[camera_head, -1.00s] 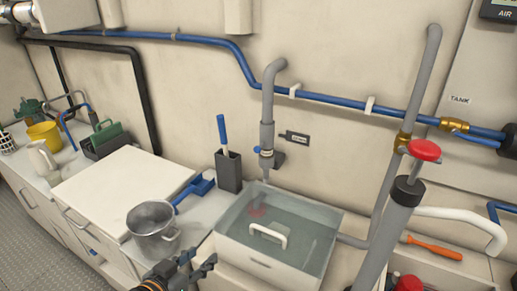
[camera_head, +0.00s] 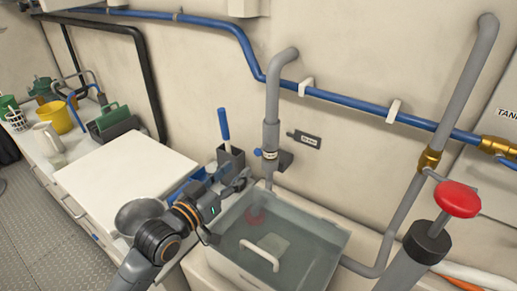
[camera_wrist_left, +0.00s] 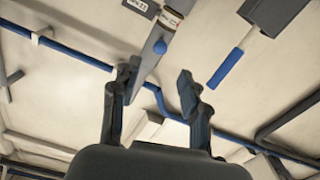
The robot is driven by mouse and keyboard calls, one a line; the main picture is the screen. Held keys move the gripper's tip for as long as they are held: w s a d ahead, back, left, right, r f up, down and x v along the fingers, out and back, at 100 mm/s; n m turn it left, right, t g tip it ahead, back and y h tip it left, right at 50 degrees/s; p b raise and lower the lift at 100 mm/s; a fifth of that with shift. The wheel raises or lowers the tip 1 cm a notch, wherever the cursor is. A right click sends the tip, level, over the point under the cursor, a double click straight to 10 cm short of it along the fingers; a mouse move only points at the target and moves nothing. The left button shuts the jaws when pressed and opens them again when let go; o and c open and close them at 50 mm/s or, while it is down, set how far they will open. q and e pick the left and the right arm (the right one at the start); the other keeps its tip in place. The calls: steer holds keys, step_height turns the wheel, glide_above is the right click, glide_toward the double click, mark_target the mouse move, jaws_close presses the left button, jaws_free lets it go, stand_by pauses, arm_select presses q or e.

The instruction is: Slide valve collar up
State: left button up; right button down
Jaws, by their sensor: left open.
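The valve collar (camera_head: 271,136) is a grey sleeve around the upright grey pipe (camera_head: 273,85) on the wall, with a pale lettered ring under it and a small blue knob (camera_head: 258,153) at its left. In the left wrist view the pipe (camera_wrist_left: 149,62), blue knob (camera_wrist_left: 160,47) and lettered ring (camera_wrist_left: 171,19) show near the top. My left gripper (camera_head: 232,202) is open and empty, below and left of the collar and apart from it. In the wrist view its two fingers (camera_wrist_left: 158,76) stand apart, the pipe showing beyond them. My right gripper is not in view.
A water-filled basin (camera_head: 345,232) stands below the pipe. A dark holder (camera_head: 236,161) with a blue-handled tool is left of it. A grey pump with a red knob (camera_head: 458,199) stands at the right. A metal pot (camera_head: 138,214) is partly behind my arm. A white board (camera_head: 120,178) covers the counter.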

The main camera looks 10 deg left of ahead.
mark_target(256, 153)
arm_select(q)
steer(key=x, duration=0.4)
steer(key=shift+w+d+r, duration=0.1)
steer(key=p+x, duration=0.1)
steer(key=x, duration=0.4)
steer(key=shift+w, duration=0.1)
steer(key=shift+w+d, duration=0.15)
steer(key=shift+w, duration=0.15)
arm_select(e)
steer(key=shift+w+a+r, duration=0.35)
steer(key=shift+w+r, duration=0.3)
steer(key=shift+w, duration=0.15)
arm_select(q)
steer(key=shift+c, duration=0.2)
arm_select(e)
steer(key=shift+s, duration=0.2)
arm_select(q)
steer(key=c, duration=0.8)
jaws_close()
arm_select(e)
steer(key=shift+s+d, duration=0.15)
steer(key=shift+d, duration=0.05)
